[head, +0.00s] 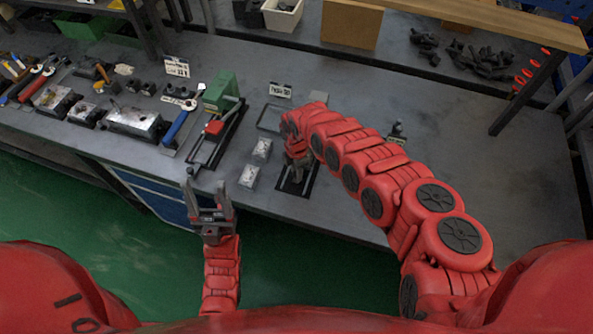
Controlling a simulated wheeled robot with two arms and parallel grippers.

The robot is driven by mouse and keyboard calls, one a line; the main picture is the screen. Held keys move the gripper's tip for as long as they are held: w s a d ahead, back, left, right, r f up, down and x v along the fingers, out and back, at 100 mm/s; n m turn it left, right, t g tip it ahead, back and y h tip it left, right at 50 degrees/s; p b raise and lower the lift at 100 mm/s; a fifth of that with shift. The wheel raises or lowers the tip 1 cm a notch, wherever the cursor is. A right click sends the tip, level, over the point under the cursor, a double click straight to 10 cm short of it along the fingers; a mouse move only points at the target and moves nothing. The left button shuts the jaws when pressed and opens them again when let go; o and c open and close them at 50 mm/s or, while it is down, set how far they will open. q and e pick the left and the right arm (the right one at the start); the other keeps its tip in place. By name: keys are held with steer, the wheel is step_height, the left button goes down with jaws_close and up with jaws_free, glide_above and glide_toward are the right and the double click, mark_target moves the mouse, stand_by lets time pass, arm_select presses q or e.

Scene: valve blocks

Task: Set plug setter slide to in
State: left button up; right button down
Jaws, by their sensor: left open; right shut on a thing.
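My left gripper (207,184) is open and empty, in front of the bench edge over the green floor.
A green press-like fixture (220,92) with a red block stands further left, beside a blue-handled tool (183,121). Several black parts lie on the back right shelf. The right side of the bench (500,190) is mostly clear.

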steer(key=shift+w+d+f+b, duration=0.1)
steer(key=shift+w+d+b, duration=0.15)
steer(key=shift+w+b, duration=0.85)
steer(key=shift+w+d+f+b, duration=0.15)
steer(key=shift+w+d+b, duration=0.2)
steer(key=shift+b, duration=1.3)
steer(key=shift+w+d+f+b, duration=0.15)
steer(key=shift+w+b, duration=0.65)
steer(key=shift+b, duration=0.6)
steer(key=shift+w+r, duration=0.1)
steer(key=shift+r, duration=0.45)
steer(key=c, duration=0.9)
jaws_free()
steer(key=shift+c, duration=0.2)
steer(key=o, duration=0.3)
steer(key=shift+w+f, duration=0.1)
steer(key=shift+f, duration=0.05)
steer(key=shift+o, duration=0.2)
step_height(320, 180, up, 18)
steer(key=b, duration=0.4)
steer(key=shift+f, duration=0.25)
